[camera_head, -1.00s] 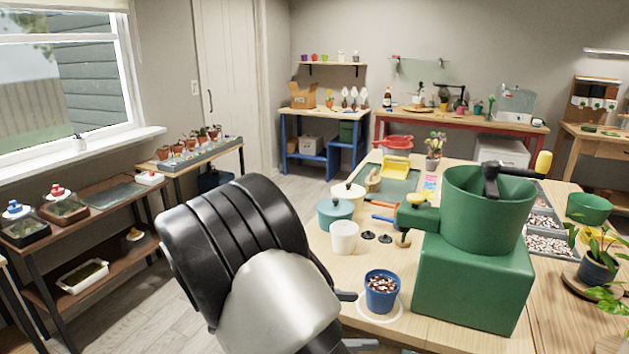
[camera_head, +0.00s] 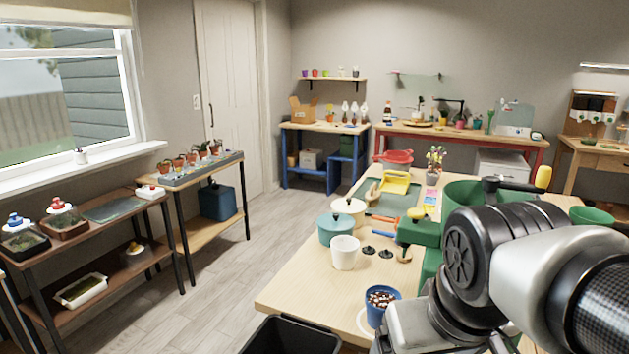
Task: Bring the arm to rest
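My arm fills the lower right of the head view, in front of the green machine (camera_head: 460,197). Its links hide most of that machine and part of the table's near right side. My gripper does not show, so I cannot see its fingers or anything in them. The blue pot (camera_head: 380,308) with brown and white pieces in it stands upright on the wooden table (camera_head: 290,292), just left of my arm. In the picture my arm overlaps its right edge; I cannot tell whether they touch.
A white cup (camera_head: 345,253), a teal pot (camera_head: 335,229) and a cream pot (camera_head: 349,207) stand on the table left of my arm. A black bin (camera_head: 290,338) is at the table's near edge. The floor (camera_head: 215,290) to the left is clear.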

